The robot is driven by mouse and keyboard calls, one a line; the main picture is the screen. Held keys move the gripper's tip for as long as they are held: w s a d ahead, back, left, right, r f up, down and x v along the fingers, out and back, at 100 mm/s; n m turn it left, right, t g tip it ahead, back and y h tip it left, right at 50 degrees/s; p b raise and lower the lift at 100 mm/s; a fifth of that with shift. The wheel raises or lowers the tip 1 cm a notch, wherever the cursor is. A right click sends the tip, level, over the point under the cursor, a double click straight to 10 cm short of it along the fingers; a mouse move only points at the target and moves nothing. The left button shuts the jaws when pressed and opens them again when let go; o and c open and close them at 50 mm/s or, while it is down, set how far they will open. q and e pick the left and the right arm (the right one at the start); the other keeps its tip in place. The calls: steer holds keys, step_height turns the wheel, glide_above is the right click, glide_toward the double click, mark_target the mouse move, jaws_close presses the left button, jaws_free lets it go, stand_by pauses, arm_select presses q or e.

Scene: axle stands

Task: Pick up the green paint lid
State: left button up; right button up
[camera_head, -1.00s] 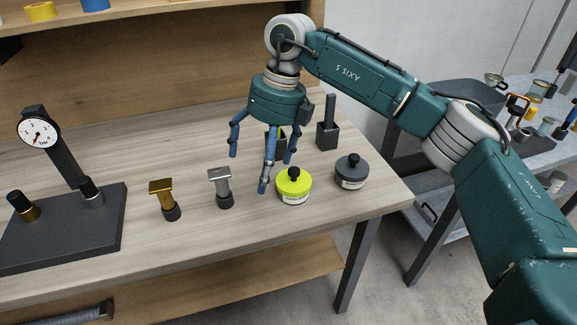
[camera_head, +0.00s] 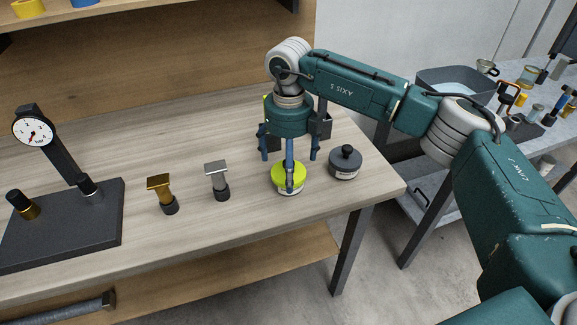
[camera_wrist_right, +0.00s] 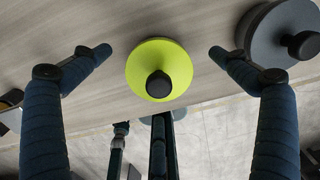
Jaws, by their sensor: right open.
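The green paint lid (camera_head: 283,172) is a round yellow-green disc with a black knob. It sits on a pale container on the wooden table, near the front right. In the right wrist view the lid (camera_wrist_right: 159,68) is centred, with its knob towards the camera. My right gripper (camera_head: 289,165) points down above the lid, partly hiding it. In the wrist view its blue fingers (camera_wrist_right: 155,75) are spread open on both sides of the lid, with a third finger below; none visibly grips it. My left gripper is not in view.
A dark grey lidded pot (camera_head: 345,163) stands close to the right; it also shows in the right wrist view (camera_wrist_right: 268,35). A gold-topped piece (camera_head: 160,190) and a silver-topped piece (camera_head: 217,180) stand to the left. A gauge stand (camera_head: 60,215) is at far left.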

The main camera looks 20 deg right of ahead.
steer(key=shift+f, duration=0.4)
steer(key=c, duration=1.2)
steer(key=shift+r, duration=0.15)
